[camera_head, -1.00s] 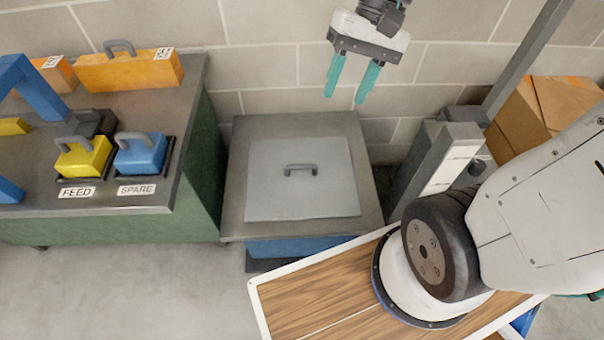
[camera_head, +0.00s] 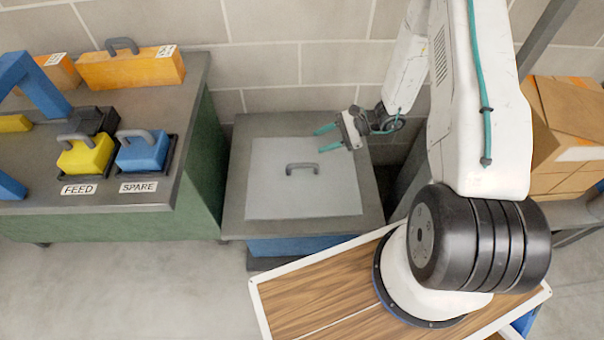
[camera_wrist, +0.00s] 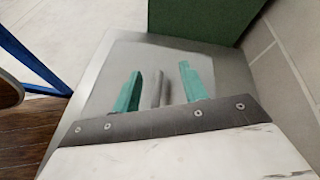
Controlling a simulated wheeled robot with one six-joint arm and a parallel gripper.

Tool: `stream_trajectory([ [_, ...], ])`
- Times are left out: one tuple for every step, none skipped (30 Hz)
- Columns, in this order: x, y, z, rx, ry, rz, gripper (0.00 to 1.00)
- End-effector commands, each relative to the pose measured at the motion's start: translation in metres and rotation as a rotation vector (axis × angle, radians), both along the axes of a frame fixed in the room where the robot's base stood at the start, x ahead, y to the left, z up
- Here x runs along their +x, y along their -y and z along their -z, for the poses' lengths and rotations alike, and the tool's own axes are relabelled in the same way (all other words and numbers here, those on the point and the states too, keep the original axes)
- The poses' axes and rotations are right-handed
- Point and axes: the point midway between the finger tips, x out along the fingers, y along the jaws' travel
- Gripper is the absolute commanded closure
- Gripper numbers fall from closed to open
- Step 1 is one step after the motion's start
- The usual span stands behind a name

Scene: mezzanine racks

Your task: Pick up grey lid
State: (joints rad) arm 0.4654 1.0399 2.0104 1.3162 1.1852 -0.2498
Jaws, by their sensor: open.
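The grey lid (camera_head: 280,195) is a flat square panel with a darker grey bar handle (camera_head: 302,168) in its middle. It lies on top of a low grey-topped stand with a blue lower part. My gripper (camera_head: 322,139) is open and empty, above the lid's back right part, with its teal fingers pointing left. In the wrist view the lid (camera_wrist: 210,62) lies beyond the fingers, and the handle (camera_wrist: 158,90) shows between the two fingertips (camera_wrist: 160,86). The fingers do not appear to touch the handle.
A green bench (camera_head: 205,150) to the left holds a yellow block (camera_head: 84,157) by a FEED label, a blue block (camera_head: 141,153) by a SPARE label, and orange boxes (camera_head: 130,72). Cardboard boxes (camera_head: 572,115) sit at the right. A block wall stands behind.

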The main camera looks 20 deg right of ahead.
Motion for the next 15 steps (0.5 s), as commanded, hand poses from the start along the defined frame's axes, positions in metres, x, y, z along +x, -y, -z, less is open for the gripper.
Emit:
stream_trajectory([
  [-0.004, 0.003, 0.024, 0.019, -0.031, 0.048, 0.57],
  [-0.005, 0.005, 0.036, 0.026, -0.043, 0.073, 0.57],
  [-0.007, 0.007, 0.049, 0.035, -0.059, 0.103, 0.57],
  [-0.009, 0.008, 0.058, 0.041, -0.069, 0.125, 0.57],
  [-0.01, 0.01, 0.066, 0.046, -0.079, 0.143, 0.57],
  [-0.012, 0.011, 0.075, 0.051, -0.089, 0.164, 0.57],
  [-0.013, 0.012, 0.081, 0.054, -0.095, 0.175, 0.57],
  [-0.013, 0.012, 0.085, 0.056, -0.1, 0.186, 0.57],
  [-0.014, 0.012, 0.09, 0.059, -0.105, 0.196, 0.57],
  [-0.015, 0.012, 0.092, 0.06, -0.108, 0.201, 0.57],
  [-0.015, 0.01, 0.095, 0.061, -0.111, 0.204, 0.57],
  [-0.013, 0.008, 0.097, 0.061, -0.111, 0.207, 0.57],
  [-0.012, 0.005, 0.098, 0.061, -0.111, 0.208, 0.57],
  [-0.011, 0.002, 0.1, 0.061, -0.111, 0.207, 0.57],
  [-0.01, -0.002, 0.102, 0.061, -0.111, 0.206, 0.57],
])
